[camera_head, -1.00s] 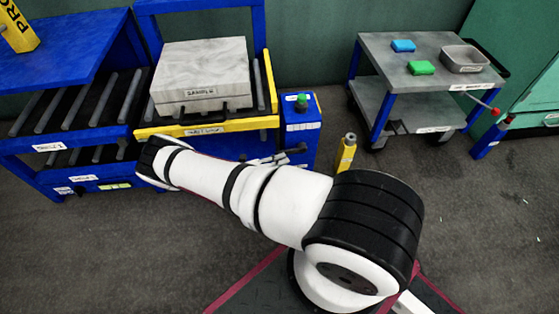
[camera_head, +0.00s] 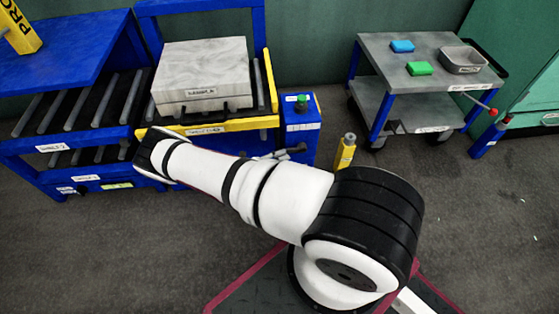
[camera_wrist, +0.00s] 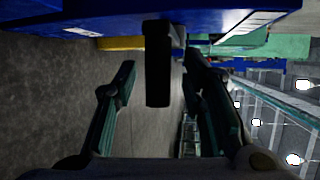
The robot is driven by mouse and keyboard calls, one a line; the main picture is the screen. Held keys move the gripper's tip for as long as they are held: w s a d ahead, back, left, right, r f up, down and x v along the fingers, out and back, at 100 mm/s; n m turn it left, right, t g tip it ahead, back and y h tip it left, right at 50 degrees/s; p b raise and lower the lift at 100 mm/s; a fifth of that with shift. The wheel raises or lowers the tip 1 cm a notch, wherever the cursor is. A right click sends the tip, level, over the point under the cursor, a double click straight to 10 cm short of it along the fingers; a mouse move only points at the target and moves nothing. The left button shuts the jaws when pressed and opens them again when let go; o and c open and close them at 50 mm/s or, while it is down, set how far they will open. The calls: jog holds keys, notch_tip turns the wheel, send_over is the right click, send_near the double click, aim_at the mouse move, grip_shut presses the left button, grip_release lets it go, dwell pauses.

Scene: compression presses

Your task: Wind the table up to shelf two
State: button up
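The lift table (camera_head: 262,120) has a yellow front rail and a blue frame, and bears a pale grey block labelled "sample" (camera_head: 205,75). Beside it on the left is a blue rack with roller shelves (camera_head: 75,115); its small labels are hard to read. A grey metal part (camera_head: 285,155), possibly the crank or part of my gripper, shows just above my arm. In the wrist view my gripper (camera_wrist: 160,75) has its fingers apart. A dark upright bar (camera_wrist: 158,65), which looks like a crank handle, shows between them; I cannot tell whether they touch it.
A blue box with a green button (camera_head: 301,112) stands right of the table. A yellow post (camera_head: 346,150) stands near my arm. A grey cart (camera_head: 380,48) at right carries a blue block (camera_head: 402,46), a green block (camera_head: 420,68) and a tray (camera_head: 464,60).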

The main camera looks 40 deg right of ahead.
jog(key=v, duration=1.2)
jog(key=shift+d, duration=0.1)
